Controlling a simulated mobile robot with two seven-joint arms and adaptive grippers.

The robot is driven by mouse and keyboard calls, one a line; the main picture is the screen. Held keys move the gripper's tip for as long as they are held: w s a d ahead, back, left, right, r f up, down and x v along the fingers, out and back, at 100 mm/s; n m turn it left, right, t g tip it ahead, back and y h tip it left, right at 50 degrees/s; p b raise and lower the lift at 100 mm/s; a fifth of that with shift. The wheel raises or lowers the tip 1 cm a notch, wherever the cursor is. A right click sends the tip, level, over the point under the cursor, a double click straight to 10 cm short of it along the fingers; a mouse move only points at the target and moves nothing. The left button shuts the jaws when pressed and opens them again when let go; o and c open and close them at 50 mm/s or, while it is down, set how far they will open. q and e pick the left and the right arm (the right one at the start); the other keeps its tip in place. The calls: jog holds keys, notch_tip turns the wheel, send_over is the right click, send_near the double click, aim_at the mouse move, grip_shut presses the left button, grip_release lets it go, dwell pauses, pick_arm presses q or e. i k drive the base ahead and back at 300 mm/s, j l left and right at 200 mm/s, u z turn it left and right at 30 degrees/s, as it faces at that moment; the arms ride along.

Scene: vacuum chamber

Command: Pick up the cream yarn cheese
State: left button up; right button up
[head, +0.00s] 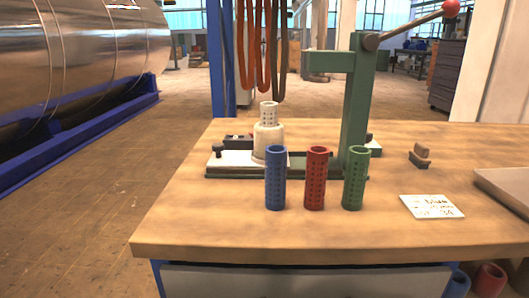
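The cream yarn cheese (268,142) stands upright on the pale plate of the green press base, left of the press column. A pale perforated tube end (269,112) sticks up from its top. The lower part of its right side is close behind the blue and red tubes in the picture, but most of it shows clearly. Neither of my grippers is in the head view.
Blue (275,178), red (316,178) and green (353,178) perforated tubes stand in front of the press base. The green press (353,110) has a red-knobbed lever above. A white card (432,207), a brush-like block (421,155) and a tray (510,187) lie right. The table's front left is clear.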

aim_at(263, 137)
jog(key=k+l, duration=0.25)
jog(key=l, duration=0.15)
jog(key=k+l, duration=0.55)
jog(key=l, duration=0.25)
